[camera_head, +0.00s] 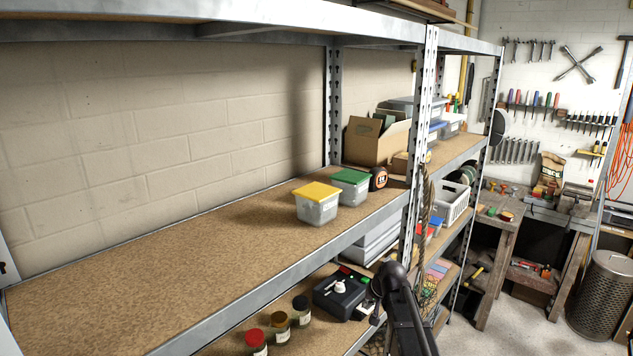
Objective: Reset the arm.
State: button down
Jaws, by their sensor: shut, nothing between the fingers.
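My black arm (412,318) rises from the bottom edge, right of centre, in front of the shelving unit. Its rounded upper end bends down to the left, where the small dark end of my gripper (377,314) shows. The gripper is shut with nothing between its fingers. It appears in front of the lower shelf, close beside a black box with a white knob (341,291) in the picture. I cannot tell the distance between them.
Yellow-lidded (318,203) and green-lidded (349,187) tubs and a tape measure (378,178) stand on the middle shelf (150,270); its left part is bare. Several jars (279,325) stand below. A rope (424,220) hangs by the upright (416,150). A workbench (500,214) and bin (603,293) stand right.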

jog(key=s+f+n+g+h, duration=0.1)
jog(key=s+g, duration=0.1)
jog(key=s, duration=1)
jog(key=s+d+f+n+g+h, duration=0.1)
jog(key=s+g, duration=0.1)
jog(key=s, duration=1)
jog(key=shift+s+f+g+h, duration=0.2)
jog(key=shift+g+h, duration=0.1)
dwell(0.7)
